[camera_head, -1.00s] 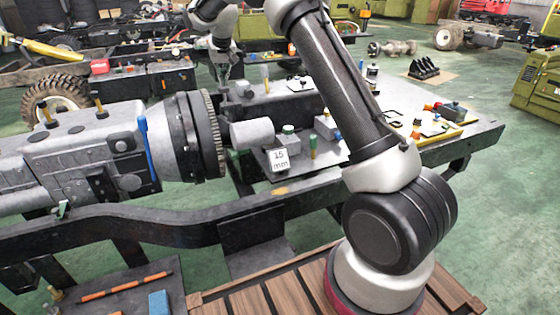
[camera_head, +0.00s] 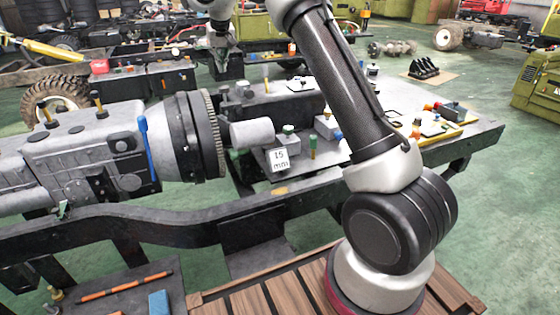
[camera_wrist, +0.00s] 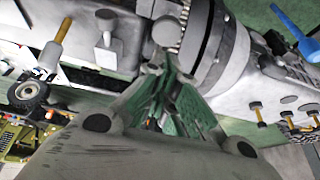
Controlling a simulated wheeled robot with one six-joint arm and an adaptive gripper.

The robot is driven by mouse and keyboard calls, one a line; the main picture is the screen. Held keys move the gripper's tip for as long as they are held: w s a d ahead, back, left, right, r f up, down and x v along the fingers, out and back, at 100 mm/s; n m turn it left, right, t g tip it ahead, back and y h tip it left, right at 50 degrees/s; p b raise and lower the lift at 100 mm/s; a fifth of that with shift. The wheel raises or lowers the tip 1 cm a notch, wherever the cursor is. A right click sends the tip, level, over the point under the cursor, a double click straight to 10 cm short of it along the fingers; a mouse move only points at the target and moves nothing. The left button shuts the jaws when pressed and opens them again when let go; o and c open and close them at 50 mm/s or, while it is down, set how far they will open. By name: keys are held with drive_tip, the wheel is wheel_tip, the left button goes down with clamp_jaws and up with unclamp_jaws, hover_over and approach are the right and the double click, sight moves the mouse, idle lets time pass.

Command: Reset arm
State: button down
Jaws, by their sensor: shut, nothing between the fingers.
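My arm rises from its base at the lower right of the head view and bends left past the top edge. My gripper (camera_head: 226,72) hangs from the arm's end near the top, above the far side of the chassis area, partly lost among dark parts behind it. In the wrist view my gripper (camera_wrist: 166,62) points away from the camera, its fingers shut with nothing held. The grey gearbox (camera_wrist: 225,60) with its toothed ring lies beyond the fingers in that view.
The gearbox (camera_head: 85,150) lies on the dark chassis frame (camera_head: 150,228) at left. A work table (camera_head: 400,95) with a "15 mm" block (camera_head: 279,160), small parts and tools stands behind my arm. A wheel (camera_head: 57,98) is at far left. Green floor (camera_head: 505,190) is open at right.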

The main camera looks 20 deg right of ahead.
idle(0.3)
drive_tip(key=shift+s+f, duration=0.1)
drive_tip(key=shift+f, duration=0.05)
drive_tip(key=s+d+f+n+g, duration=0.1)
drive_tip(key=s+f+g, duration=0.1)
drive_tip(key=s+f, duration=0.45)
drive_tip(key=s+d+r, duration=0.3)
drive_tip(key=s+d, duration=0.1)
drive_tip(key=s, duration=1.2)
drive_tip(key=s+d+r+t, duration=0.1)
drive_tip(key=s+d+r, duration=0.2)
drive_tip(key=s, duration=1.4)
drive_tip(key=s+d+r+m, duration=0.1)
drive_tip(key=s+d, duration=0.6)
drive_tip(key=s, duration=0.9)
drive_tip(key=shift+s+r+t, duration=0.2)
drive_tip(key=shift+r+t, duration=0.2)
drive_tip(key=shift+r, duration=0.5)
drive_tip(key=shift+a, duration=0.1)
